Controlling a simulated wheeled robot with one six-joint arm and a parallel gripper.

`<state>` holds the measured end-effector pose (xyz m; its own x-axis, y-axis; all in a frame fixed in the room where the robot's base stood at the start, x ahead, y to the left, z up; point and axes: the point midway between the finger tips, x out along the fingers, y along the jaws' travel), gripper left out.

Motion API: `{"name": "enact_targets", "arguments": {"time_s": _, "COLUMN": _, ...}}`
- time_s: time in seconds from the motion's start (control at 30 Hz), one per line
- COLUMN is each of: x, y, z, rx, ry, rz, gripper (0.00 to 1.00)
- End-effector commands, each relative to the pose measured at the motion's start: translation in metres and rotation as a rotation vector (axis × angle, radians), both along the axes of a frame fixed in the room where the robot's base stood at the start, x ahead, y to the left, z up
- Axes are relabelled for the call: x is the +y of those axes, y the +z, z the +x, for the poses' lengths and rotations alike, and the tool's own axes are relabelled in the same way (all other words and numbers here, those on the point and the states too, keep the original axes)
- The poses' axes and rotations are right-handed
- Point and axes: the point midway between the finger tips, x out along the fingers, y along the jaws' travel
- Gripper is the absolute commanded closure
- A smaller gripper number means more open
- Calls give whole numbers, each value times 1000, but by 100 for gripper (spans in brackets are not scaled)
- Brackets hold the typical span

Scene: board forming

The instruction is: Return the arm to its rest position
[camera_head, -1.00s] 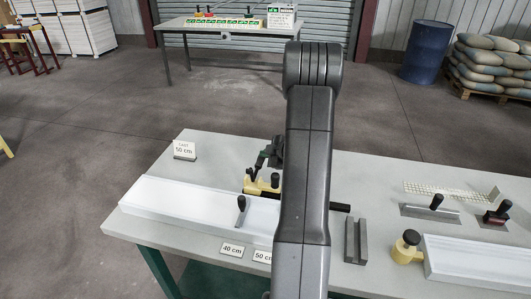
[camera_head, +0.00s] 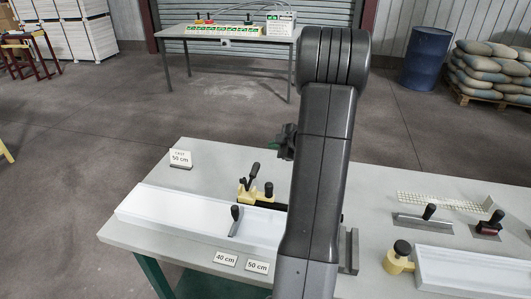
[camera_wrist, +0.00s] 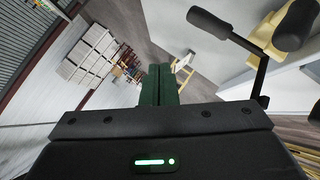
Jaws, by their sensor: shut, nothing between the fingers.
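My dark arm stands upright in the middle of the head view and hides part of the table. My gripper (camera_head: 279,148) shows partly at the left edge of the arm, above the table and apart from it. In the wrist view its green fingers (camera_wrist: 160,85) are together with nothing between them. A yellow clamp (camera_head: 247,195) with black handles stands behind the white board (camera_head: 180,208), below and left of the gripper. The clamp also shows at the upper right of the wrist view (camera_wrist: 268,32), beside the fingers and not touching them.
The grey table (camera_head: 230,160) bears "40 cm" and "50 cm" cards (camera_head: 226,258), a card at the back left (camera_head: 180,159), and on the right a second white board (camera_head: 470,270) with a yellow knobbed block (camera_head: 398,263). A back table (camera_head: 230,38) and blue barrel (camera_head: 424,58) stand far off.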

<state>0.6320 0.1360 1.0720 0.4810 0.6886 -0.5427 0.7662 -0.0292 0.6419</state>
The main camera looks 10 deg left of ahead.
Motion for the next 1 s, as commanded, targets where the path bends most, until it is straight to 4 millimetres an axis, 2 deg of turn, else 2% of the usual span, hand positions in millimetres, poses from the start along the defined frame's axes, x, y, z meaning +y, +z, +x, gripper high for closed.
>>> {"name": "enact_targets", "arguments": {"time_s": 0.2, "x": -15, "y": 15, "z": -1, "rx": -1, "ry": -2, "rz": 1, "gripper": 100}}
{"name": "enact_targets", "arguments": {"time_s": 0.63, "x": -14, "y": 14, "z": -1, "rx": 1, "ry": 0, "rz": 1, "gripper": 100}}
{"name": "enact_targets", "arguments": {"time_s": 0.77, "x": -4, "y": 5, "z": 0, "rx": 2, "ry": 2, "rz": 1, "gripper": 100}}
{"name": "enact_targets", "arguments": {"time_s": 1.0, "x": 28, "y": -27, "z": 2, "rx": 4, "ry": 4, "rz": 1, "gripper": 100}}
